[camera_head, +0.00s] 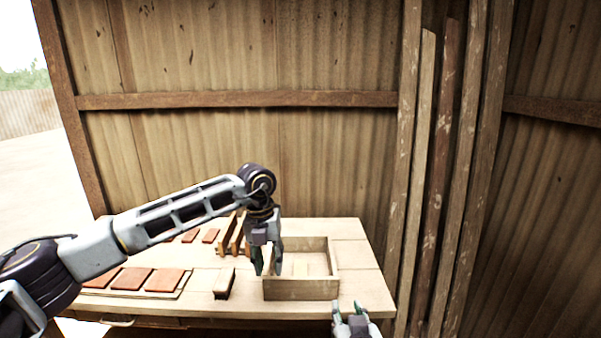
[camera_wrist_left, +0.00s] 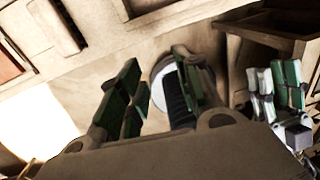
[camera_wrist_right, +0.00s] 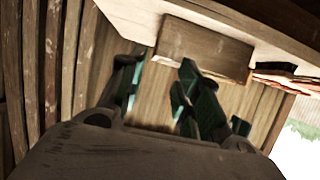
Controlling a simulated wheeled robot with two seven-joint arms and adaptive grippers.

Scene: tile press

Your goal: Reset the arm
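My left gripper (camera_head: 266,262) points down at the left side of the open wooden box (camera_head: 302,291) on the table. My right gripper (camera_head: 350,310) is low in front of the table, right of the box. Its green-tipped fingers stand apart and empty, as in the right wrist view (camera_wrist_right: 160,95). The right gripper also shows at the right of the left wrist view (camera_wrist_left: 280,90). Part of the box's left side is hidden behind the left gripper.
Red tiles (camera_head: 133,279) lie in a row on a board at the table's left, with smaller ones (camera_head: 190,236) behind. Wooden posts (camera_head: 405,170) rise at the right.

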